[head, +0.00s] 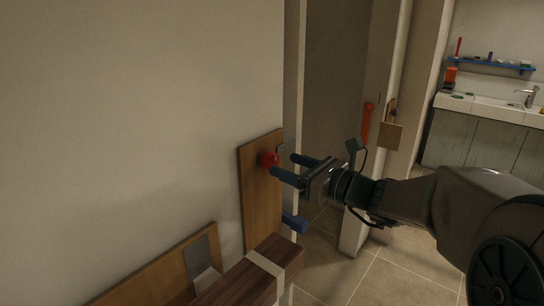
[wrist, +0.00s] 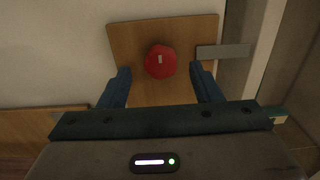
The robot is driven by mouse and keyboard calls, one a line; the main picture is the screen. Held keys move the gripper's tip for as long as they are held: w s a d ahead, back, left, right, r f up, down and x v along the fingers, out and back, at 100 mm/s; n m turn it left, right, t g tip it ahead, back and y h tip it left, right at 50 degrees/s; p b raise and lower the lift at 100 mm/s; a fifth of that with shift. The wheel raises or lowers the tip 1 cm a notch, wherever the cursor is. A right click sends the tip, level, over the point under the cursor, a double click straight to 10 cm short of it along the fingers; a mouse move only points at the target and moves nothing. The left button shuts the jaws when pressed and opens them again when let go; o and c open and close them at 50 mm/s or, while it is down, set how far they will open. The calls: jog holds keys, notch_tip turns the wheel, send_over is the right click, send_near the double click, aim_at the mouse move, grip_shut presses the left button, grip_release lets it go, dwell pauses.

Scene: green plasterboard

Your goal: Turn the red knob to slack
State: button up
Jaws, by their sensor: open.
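The red knob (head: 268,159) is mounted on an upright wooden board (head: 262,205) fixed to the wall. In the wrist view the red knob (wrist: 160,61) is round with a small pale mark at its centre, on the wooden board (wrist: 128,36). My gripper (head: 284,166) is open, its two dark blue fingers pointing at the board. In the wrist view my gripper (wrist: 162,82) has one finger on each side of the knob, with gaps between. I cannot tell whether the fingertips reach level with the knob.
A grey metal plate (wrist: 224,51) sits at the board's right edge. Below stands a dark wooden beam (head: 240,284) with a pale strap. A blue piece (head: 294,222) juts out by the board's lower right. A doorway opens right of the board, with a sink counter (head: 490,108) beyond.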

aim_at(275, 161)
jog(key=x, duration=0.5)
jog(key=shift+w+a+p, duration=0.25)
jog(key=shift+a+p, duration=0.05)
jog(key=shift+p, duration=0.05)
jog(key=c, duration=1)
